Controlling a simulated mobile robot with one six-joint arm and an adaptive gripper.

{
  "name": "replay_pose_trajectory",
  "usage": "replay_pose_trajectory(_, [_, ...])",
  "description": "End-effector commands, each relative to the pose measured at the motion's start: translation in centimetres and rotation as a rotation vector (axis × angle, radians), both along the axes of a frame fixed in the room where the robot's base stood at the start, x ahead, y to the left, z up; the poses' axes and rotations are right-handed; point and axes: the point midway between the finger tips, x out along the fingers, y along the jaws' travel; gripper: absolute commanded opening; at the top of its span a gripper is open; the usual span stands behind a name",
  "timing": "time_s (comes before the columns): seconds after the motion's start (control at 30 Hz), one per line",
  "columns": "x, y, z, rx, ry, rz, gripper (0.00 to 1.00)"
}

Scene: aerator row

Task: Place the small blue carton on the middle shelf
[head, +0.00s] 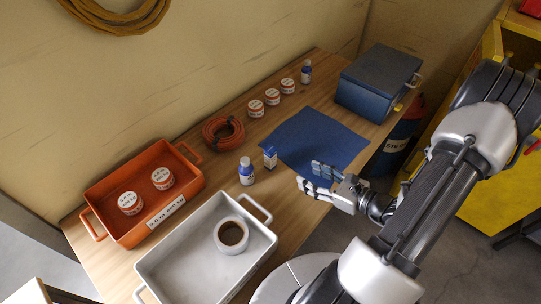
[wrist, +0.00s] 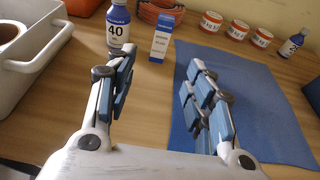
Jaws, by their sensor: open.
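The small blue carton (head: 270,157) is a blue and white box standing upright on the wooden table, just left of the blue mat. It also shows in the wrist view (wrist: 162,37), ahead of my gripper and between the lines of its fingers. My gripper (head: 312,177) is open and empty above the table and mat edge, to the right of and nearer than the carton; its fingers (wrist: 158,92) are spread apart in the wrist view. No middle shelf can be made out; a yellow cabinet (head: 480,200) stands at the right, partly behind my arm.
A blue and white bottle (head: 246,171) stands close left of the carton. A grey tray (head: 165,262) and an orange tray (head: 105,178) with two jars lie left. Behind are a hose coil (head: 223,131), several small jars and a blue box (head: 377,82). The blue mat (head: 318,138) is bare.

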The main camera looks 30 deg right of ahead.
Motion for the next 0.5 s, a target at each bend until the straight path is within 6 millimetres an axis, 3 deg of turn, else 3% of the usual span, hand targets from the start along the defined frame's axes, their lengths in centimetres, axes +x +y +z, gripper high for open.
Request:
replay_pose_trajectory(0.17, [2.3,1.0,-1.1,0.003,0.002,0.001,0.48])
replay_pose_trajectory(0.5, [8.8,3.3,-3.1,0.001,0.0,0.003,0.48])
